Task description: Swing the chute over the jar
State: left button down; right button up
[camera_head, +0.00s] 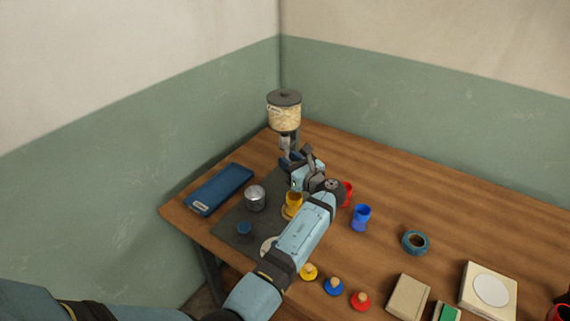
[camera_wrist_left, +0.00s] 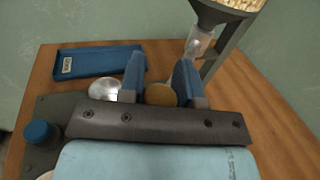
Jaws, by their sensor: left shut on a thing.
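The hopper (camera_head: 284,115), filled with pale grains, stands on a post at the table's back corner. A short clear spout (camera_head: 285,142) hangs below it and also shows in the left wrist view (camera_wrist_left: 199,42). My left gripper (camera_head: 288,160) is just below and in front of it. Its blue fingers (camera_wrist_left: 160,82) are shut on a round tan knob (camera_wrist_left: 160,96). The knob's link to the chute is hidden. A shiny silver jar (camera_head: 255,198) stands on the dark mat, left of the gripper; it shows in the wrist view (camera_wrist_left: 104,90). My right gripper is not in view.
A blue tray (camera_head: 219,188) lies left of the jar, with a dark blue lidded piece (camera_head: 244,230) nearer. Yellow (camera_head: 292,202), red (camera_head: 348,193) and blue cups (camera_head: 361,217) stand near my left arm. Blue tape (camera_head: 415,242) lies right. The back right table is clear.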

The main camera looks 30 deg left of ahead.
pick_arm(q)
jog(key=shift+w+r, duration=0.1)
dwell(0.4)
jog(key=c, duration=0.9)
grip_release()
jog(key=shift+o, duration=0.2)
